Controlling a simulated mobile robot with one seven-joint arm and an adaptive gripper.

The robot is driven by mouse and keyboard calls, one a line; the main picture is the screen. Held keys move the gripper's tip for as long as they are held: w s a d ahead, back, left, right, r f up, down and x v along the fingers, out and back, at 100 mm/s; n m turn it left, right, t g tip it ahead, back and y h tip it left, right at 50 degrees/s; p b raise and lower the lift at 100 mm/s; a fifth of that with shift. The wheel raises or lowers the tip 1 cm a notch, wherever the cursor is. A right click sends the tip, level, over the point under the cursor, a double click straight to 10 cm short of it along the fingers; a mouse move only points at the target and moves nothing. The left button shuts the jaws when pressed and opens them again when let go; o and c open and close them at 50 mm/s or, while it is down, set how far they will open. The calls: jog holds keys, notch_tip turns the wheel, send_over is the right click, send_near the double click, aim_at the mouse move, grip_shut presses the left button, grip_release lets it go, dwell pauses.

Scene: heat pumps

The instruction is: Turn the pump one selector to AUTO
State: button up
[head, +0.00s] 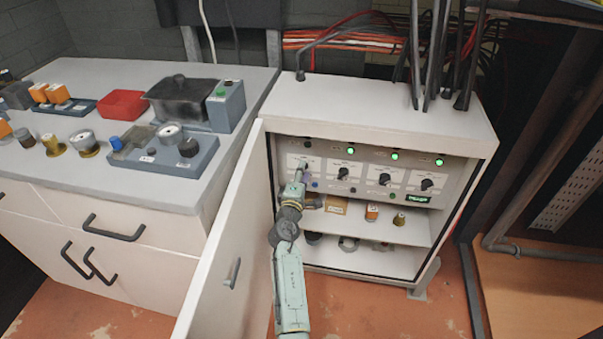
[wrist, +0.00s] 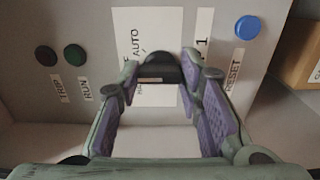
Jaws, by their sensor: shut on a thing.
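The control panel (head: 357,170) is inside the open cabinet and has a row of several black selectors. The leftmost selector is mostly hidden behind my gripper (head: 301,176) in the head view. In the wrist view this selector (wrist: 160,68) is a dark rounded knob on a white label plate (wrist: 150,25). My gripper (wrist: 160,76) has its purple-padded fingers on both sides of the knob and is shut on it. The word AUTO reads sideways on the plate above the knob. The knob's pointer is hidden, so I cannot tell its setting.
The cabinet door (head: 225,250) stands open left of my arm. Dark TRIP (wrist: 46,56) and RUN (wrist: 74,57) lamps and a blue RESET button (wrist: 247,25) flank the plate. Other pumps' lamps (head: 394,155) glow green. A shelf (head: 365,222) with small parts lies below.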

jog(key=shift+f, duration=0.1)
jog(key=m+b, duration=0.9)
dwell(0.3)
dwell(0.5)
jog(key=o, duration=1.2)
jog(key=shift+c, duration=0.2)
jog(key=shift+s, duration=0.1)
jog(key=s+a, duration=0.2)
jog(key=s, duration=0.9)
jog(key=shift+s+a, duration=0.2)
jog(key=shift+s, duration=0.1)
